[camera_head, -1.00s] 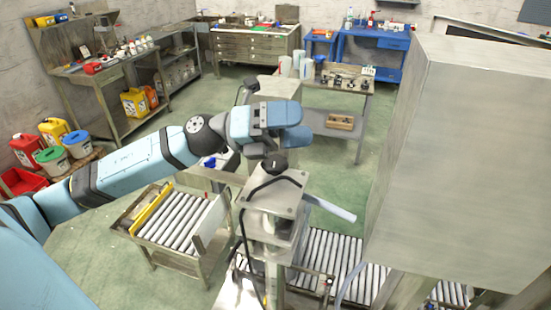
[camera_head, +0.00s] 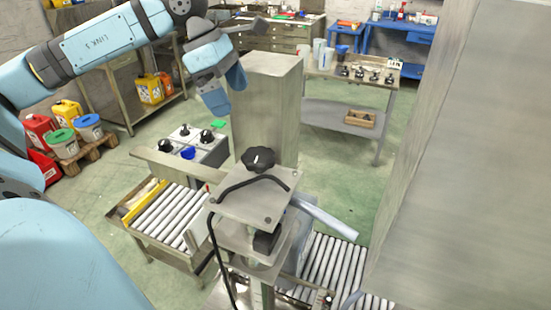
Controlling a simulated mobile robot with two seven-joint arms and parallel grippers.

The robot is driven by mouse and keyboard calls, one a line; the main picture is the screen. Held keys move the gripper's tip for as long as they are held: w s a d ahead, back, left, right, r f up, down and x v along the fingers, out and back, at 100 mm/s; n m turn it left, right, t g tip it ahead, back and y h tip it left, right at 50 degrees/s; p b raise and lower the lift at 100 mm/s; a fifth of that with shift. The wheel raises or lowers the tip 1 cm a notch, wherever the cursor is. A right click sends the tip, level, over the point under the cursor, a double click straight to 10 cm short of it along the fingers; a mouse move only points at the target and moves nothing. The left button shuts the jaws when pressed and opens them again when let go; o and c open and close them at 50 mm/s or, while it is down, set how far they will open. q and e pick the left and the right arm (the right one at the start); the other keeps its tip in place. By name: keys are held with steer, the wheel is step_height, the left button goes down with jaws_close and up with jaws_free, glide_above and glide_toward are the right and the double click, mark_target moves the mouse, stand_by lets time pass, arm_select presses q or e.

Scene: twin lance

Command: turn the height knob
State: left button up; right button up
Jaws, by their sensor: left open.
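A black lobed knob (camera_head: 258,159) stands on the flat grey top plate (camera_head: 250,196) of the machine in the middle of the head view. It looks like the height knob, and nothing touches it. My left gripper (camera_head: 224,90) hangs above and to the left of the knob in the picture, with its blue fingers pointing down. It is open and apart from the knob, with nothing seen in it. My right gripper is out of view.
A tall grey post (camera_head: 265,105) stands behind the knob. Roller conveyors (camera_head: 170,216) lie at the lower left and lower right. A control box (camera_head: 195,148) with black and blue knobs sits left of the post. A large grey cabinet (camera_head: 460,170) fills the right side.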

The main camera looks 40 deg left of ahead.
mark_target(261, 154)
arm_select(q)
steer(key=p+x, duration=0.2)
steer(key=x, duration=1.1)
steer(key=shift+d+f, duration=0.25)
steer(key=shift+f, duration=0.3)
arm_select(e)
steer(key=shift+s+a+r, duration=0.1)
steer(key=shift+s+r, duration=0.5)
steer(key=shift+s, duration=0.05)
arm_select(q)
steer(key=c, duration=0.9)
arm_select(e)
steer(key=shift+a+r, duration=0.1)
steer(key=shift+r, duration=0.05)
